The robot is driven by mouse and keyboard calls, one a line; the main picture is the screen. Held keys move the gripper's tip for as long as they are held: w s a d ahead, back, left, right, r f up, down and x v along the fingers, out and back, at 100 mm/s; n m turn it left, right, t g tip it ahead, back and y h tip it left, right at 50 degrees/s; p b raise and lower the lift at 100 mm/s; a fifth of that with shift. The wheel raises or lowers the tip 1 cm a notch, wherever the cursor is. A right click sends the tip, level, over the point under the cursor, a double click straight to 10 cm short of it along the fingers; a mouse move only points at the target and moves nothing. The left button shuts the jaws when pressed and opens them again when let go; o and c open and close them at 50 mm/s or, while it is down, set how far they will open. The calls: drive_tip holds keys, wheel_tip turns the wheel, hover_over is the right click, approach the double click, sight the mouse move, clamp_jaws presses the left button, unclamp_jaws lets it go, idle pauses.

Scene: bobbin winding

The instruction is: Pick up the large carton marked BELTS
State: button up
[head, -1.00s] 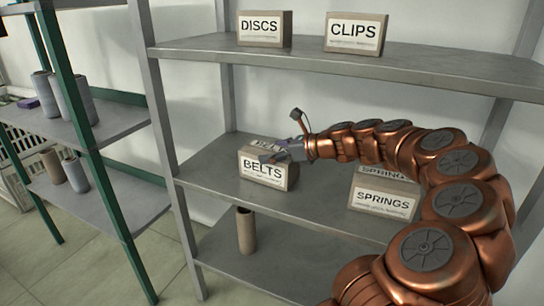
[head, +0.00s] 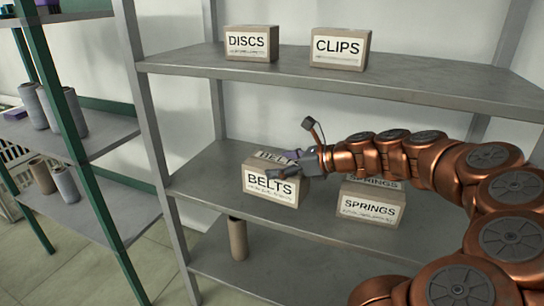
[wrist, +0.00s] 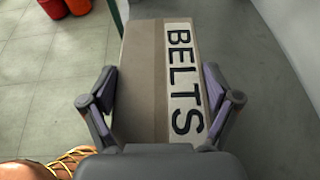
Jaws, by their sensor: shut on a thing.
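The large BELTS carton (head: 270,190) is a tan box with white labels on its front and top. In the head view it is at the front part of the middle shelf (head: 215,170), left of the SPRINGS carton. My gripper (head: 293,158) comes over it from the right and is shut on it. In the wrist view the BELTS carton (wrist: 145,70) lies lengthwise between the two fingers of my gripper (wrist: 158,85), with its top label showing. I cannot tell whether its bottom touches the shelf.
A SPRINGS carton (head: 371,205) sits to the right, under my arm. DISCS (head: 251,43) and CLIPS (head: 340,47) cartons stand on the shelf above. A brown tube (head: 237,240) stands below. A green-posted rack (head: 65,80) is at left.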

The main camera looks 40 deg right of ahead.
sight(295, 177)
drive_tip(key=shift+s+a+r+p, duration=0.1)
drive_tip(key=shift+s+a, duration=0.05)
drive_tip(key=shift+s, duration=0.9)
drive_tip(key=shift+s+a+r+p, duration=0.1)
drive_tip(key=shift+s+r, duration=0.05)
drive_tip(key=shift+s, duration=0.95)
drive_tip(key=shift+s+a+r+p, duration=0.1)
drive_tip(key=shift+s+a, duration=0.05)
drive_tip(key=shift+s, duration=0.9)
